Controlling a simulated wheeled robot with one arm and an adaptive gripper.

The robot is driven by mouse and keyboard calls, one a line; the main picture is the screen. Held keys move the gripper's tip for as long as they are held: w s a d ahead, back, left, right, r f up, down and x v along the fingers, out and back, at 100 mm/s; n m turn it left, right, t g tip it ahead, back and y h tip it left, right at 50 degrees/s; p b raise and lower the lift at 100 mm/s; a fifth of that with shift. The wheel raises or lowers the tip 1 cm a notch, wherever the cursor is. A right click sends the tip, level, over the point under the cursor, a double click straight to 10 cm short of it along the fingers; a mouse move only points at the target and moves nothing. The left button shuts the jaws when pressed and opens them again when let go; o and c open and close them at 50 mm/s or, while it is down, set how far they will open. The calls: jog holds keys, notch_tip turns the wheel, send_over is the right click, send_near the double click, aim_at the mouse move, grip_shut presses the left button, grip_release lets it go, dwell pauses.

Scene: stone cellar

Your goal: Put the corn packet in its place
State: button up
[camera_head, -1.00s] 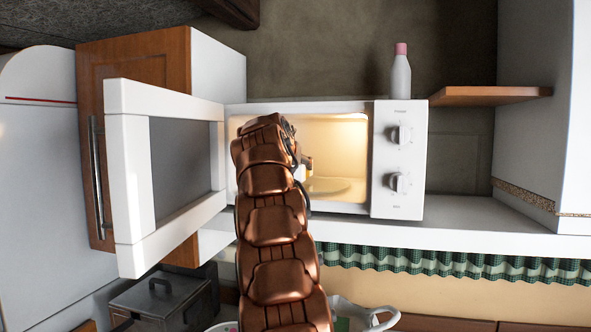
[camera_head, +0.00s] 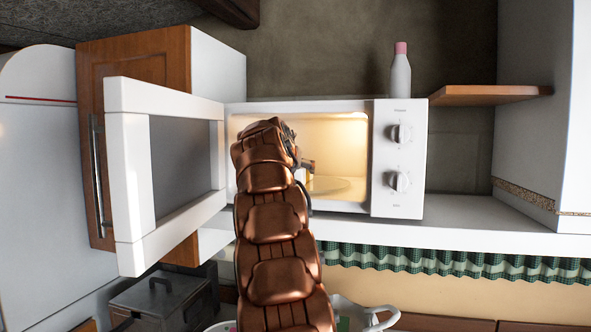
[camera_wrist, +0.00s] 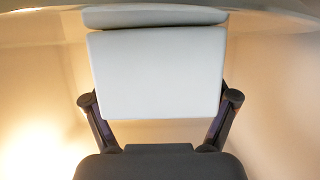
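A pale grey-white, box-like packet (camera_wrist: 155,75) fills the middle of the wrist view, its printed face not visible. I take it to be the corn packet, but no label shows. My gripper (camera_wrist: 158,108) has a dark finger on each side of it, pressed to its edges. In the head view my arm reaches into the open microwave (camera_head: 398,205) and hides most of the gripper. A small part of what it holds shows right of my wrist, above the round plate (camera_head: 335,186).
The microwave door (camera_head: 128,180) stands open to the left. A white bottle with a pink cap (camera_head: 400,75) stands on top of the microwave. A wooden shelf (camera_head: 490,95) is at the right. The counter (camera_head: 470,212) right of the microwave is clear.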

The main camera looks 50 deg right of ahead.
jog(key=shift+o, duration=0.2)
jog(key=shift+r, duration=0.1)
jog(key=b+v, duration=0.4)
jog(key=v, duration=0.8)
dwell(0.3)
jog(key=shift+s, duration=0.1)
